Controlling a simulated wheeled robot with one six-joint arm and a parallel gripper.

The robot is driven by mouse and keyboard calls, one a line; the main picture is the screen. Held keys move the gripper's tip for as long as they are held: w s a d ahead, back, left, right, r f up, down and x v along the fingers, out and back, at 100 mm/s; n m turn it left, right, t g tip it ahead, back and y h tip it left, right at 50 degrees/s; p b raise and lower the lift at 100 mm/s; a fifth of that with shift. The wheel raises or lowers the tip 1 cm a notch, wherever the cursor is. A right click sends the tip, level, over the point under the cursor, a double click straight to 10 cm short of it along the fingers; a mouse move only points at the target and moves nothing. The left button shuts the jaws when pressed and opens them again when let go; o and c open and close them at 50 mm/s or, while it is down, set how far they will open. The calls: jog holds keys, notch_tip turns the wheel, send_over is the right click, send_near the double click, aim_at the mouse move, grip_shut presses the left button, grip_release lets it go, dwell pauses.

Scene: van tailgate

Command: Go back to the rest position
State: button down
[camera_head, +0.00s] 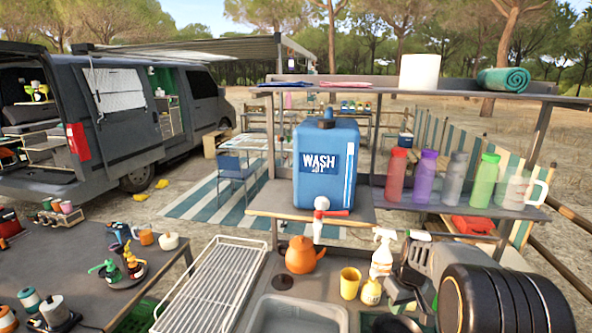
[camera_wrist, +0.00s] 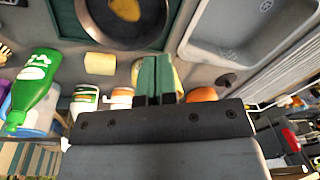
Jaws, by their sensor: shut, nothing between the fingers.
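My gripper (camera_wrist: 156,64) shows in the wrist view with its two green fingers side by side, shut and empty. Below the fingers is its dark mount. In the head view my arm reaches in at the lower right over the worktop, and its dark links hide part of the counter; the fingertips are hard to make out there. In the wrist view the fingers appear in front of the counter, below a dark pan (camera_wrist: 98,32) with something yellow in it and left of the sink (camera_wrist: 222,38).
Near my arm stand a white spray bottle (camera_head: 382,254), a yellow cup (camera_head: 349,283) and an orange kettle (camera_head: 300,257). A blue wash jug (camera_head: 325,168) and several bottles stand on the shelf (camera_head: 388,208) behind. A wire rack (camera_head: 212,285) lies left of the sink (camera_head: 298,316).

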jog(key=s+a+r+m+t, duration=0.1)
jog(key=s+a+r, duration=0.2)
jog(key=s, duration=0.3)
jog(key=s+a+r+m+t, duration=0.1)
jog(key=s+a+r, duration=0.3)
jog(key=s, duration=0.2)
jog(key=s+a+r+m+t+h, duration=0.1)
jog(key=s+a+r+t, duration=0.1)
jog(key=s, duration=0.5)
jog(key=shift+a+r+b, duration=0.4)
jog(key=shift+a+r, duration=0.25)
jog(key=shift+r, duration=0.15)
jog(key=shift+s, duration=0.1)
